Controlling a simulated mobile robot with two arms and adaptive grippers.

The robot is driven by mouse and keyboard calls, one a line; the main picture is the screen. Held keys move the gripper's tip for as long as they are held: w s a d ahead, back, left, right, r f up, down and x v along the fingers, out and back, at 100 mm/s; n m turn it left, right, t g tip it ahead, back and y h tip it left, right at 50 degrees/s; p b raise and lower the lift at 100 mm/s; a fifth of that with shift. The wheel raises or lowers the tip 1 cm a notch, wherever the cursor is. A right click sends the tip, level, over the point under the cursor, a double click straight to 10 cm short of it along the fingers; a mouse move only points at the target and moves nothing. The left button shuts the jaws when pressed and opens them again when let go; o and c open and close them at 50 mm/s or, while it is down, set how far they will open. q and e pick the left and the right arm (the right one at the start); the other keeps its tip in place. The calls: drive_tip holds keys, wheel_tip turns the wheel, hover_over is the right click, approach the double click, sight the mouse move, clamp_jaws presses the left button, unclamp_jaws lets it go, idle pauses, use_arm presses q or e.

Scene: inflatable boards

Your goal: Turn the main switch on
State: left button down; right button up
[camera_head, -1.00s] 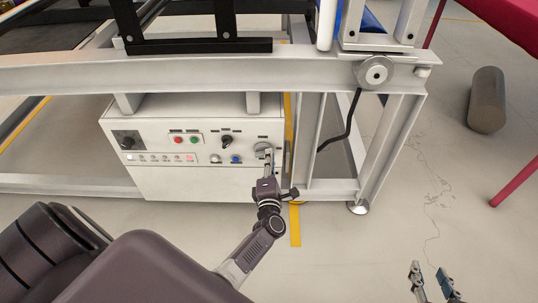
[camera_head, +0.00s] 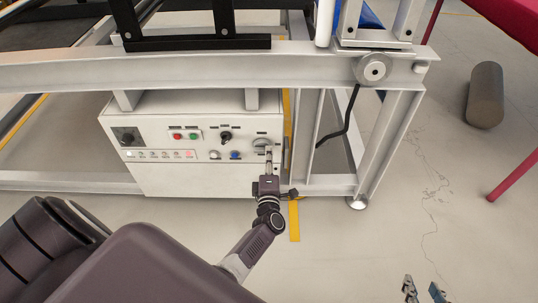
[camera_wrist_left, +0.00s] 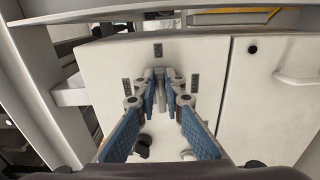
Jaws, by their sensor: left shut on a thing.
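The main switch appears to be the grey rotary knob (camera_head: 262,142) at the right end of the white control box's front panel. My left gripper (camera_head: 269,155) reaches up to it from below and covers its lower part. In the left wrist view, my left gripper's blue-padded fingers (camera_wrist_left: 161,92) converge on the knob's grey handle (camera_wrist_left: 160,75) and are shut on it. The fingers hide the handle's sides, and its exact angle is hard to tell. My right gripper (camera_head: 423,292) shows at the bottom right edge, empty, with its fingers apart.
The white control box (camera_head: 200,180) also carries a red button (camera_head: 177,136), a green button (camera_head: 194,135), a black selector (camera_head: 225,138) and a blue button (camera_head: 235,155). A grey steel beam (camera_head: 200,68) runs above it.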

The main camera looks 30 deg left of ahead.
use_arm(q)
drive_tip(key=c, duration=2)
unclamp_jaws()
drive_tip(key=shift+s+d, duration=0.1)
drive_tip(key=v, duration=0.7)
drive_tip(key=shift+s+d, duration=0.1)
drive_tip(key=shift+s, duration=0.1)
drive_tip(key=shift+w, duration=0.1)
